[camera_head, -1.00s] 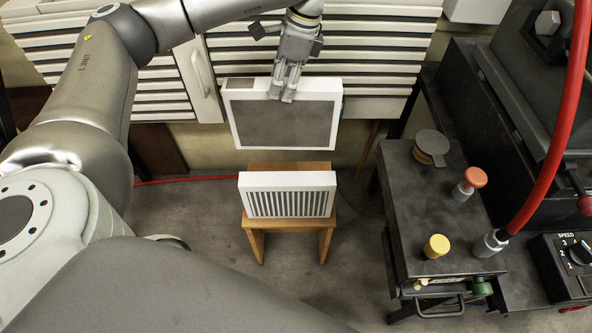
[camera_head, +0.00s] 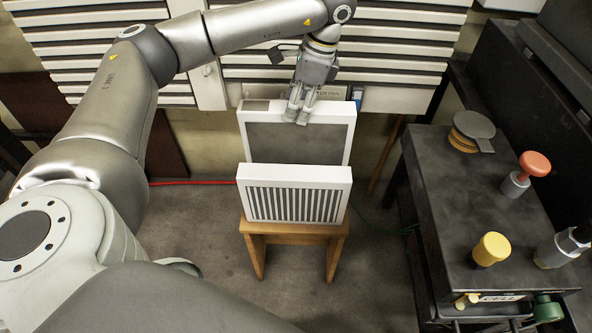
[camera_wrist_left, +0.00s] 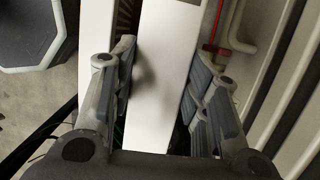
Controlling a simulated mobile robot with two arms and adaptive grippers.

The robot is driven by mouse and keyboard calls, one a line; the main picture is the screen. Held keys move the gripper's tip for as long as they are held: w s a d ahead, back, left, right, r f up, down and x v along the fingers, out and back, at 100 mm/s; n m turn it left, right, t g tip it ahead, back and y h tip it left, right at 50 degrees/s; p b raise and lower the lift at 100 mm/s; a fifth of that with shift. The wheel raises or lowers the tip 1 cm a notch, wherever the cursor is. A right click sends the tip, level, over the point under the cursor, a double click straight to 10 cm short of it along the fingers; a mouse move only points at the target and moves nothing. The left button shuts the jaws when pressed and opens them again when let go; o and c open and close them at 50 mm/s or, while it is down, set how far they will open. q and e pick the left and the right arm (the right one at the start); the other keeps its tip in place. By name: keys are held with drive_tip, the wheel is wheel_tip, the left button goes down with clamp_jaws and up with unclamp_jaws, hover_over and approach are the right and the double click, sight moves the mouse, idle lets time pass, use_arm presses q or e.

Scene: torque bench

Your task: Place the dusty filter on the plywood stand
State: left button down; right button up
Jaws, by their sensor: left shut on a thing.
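The dusty filter (camera_head: 296,142) is a white-framed panel with a dark grey face. My left gripper (camera_head: 299,117) is shut on its top edge and holds it upright. In the left wrist view the white frame edge (camera_wrist_left: 158,105) lies between the fingers (camera_wrist_left: 160,100). A clean filter with a pleated striped face (camera_head: 293,204) stands on the plywood stand (camera_head: 295,229). The dusty filter is just behind it, and its lower part is hidden, so I cannot tell whether it touches the stand. My right gripper is not in view.
A dark bench (camera_head: 440,210) at the right carries a yellow knob (camera_head: 490,249), an orange knob (camera_head: 532,165) and a round-topped item (camera_head: 474,127). A louvred wall (camera_head: 400,60) stands behind. A red hose (camera_head: 190,183) runs along the floor behind the stand.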

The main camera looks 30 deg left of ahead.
sight(298, 140)
use_arm(q)
drive_tip(key=shift+f, duration=0.55)
wheel_tip(298, 140, down, 10)
drive_tip(key=shift+r+b, duration=0.1)
drive_tip(key=shift+b, duration=1.05)
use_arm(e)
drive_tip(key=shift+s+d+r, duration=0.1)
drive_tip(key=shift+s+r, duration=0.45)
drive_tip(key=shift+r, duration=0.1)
use_arm(q)
drive_tip(key=c, duration=0.8)
unclamp_jaws()
